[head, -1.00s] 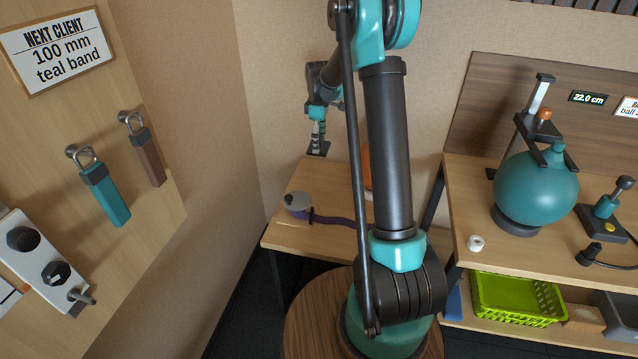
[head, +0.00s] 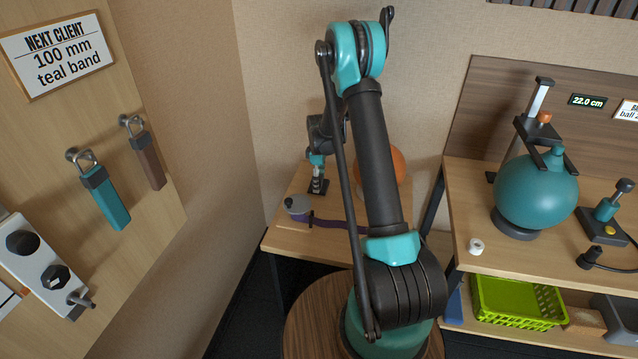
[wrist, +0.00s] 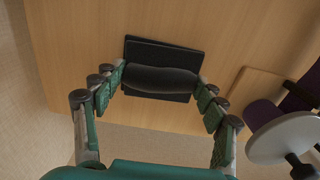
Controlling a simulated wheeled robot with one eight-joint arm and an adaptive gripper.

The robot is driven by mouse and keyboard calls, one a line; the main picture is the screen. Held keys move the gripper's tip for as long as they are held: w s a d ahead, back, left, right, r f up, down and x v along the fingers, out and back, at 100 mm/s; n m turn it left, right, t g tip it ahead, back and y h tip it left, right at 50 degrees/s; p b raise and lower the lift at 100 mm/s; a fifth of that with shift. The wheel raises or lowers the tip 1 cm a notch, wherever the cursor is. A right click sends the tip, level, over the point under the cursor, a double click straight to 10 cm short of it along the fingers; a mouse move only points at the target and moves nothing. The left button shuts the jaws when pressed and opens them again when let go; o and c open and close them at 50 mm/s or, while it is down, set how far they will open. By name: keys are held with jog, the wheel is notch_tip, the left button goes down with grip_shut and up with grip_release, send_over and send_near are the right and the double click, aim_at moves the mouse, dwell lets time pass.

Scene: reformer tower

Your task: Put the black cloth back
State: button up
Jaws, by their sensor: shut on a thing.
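My gripper (head: 317,186) is over the small wooden side table (head: 290,240), left of my arm's dark link in the head view. In the wrist view my gripper (wrist: 162,80) has its two fingers closed on a dark rounded ridge of the black cloth (wrist: 160,80). The cloth's flat dark square (wrist: 190,52) spreads out beyond the ridge. The black cloth shows small and partly hidden beneath my gripper in the head view (head: 326,190). Whether it touches the table I cannot tell.
A grey-lidded round thing (head: 298,203) with a purple band (head: 335,223) is just in front of the cloth. An orange ball (head: 394,165) is behind my arm. A bench (head: 465,215) with a teal ball (head: 537,195) stands at right. A green basket (head: 515,300) is below.

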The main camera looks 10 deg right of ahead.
jog(key=shift+f, duration=0.45)
jog(key=shift+f, duration=0.15)
jog(key=o, duration=1.2)
notch_tip(320, 180, up, 12)
jog(key=s+d+r+m+t, duration=0.1)
jog(key=s+d+r+m, duration=0.15)
jog(key=s+r, duration=0.5)
jog(key=s+m+t, duration=0.1)
jog(key=s+m, duration=0.2)
jog(key=s, duration=0.6)
jog(key=s+d+f+m+t, duration=0.1)
jog(key=s+m, duration=0.3)
jog(key=s, duration=0.6)
jog(key=s+f+m+t, duration=0.1)
jog(key=s+m, duration=0.3)
jog(key=s, duration=0.5)
jog(key=shift+s+d+f, duration=0.15)
jog(key=shift+s+d, duration=0.15)
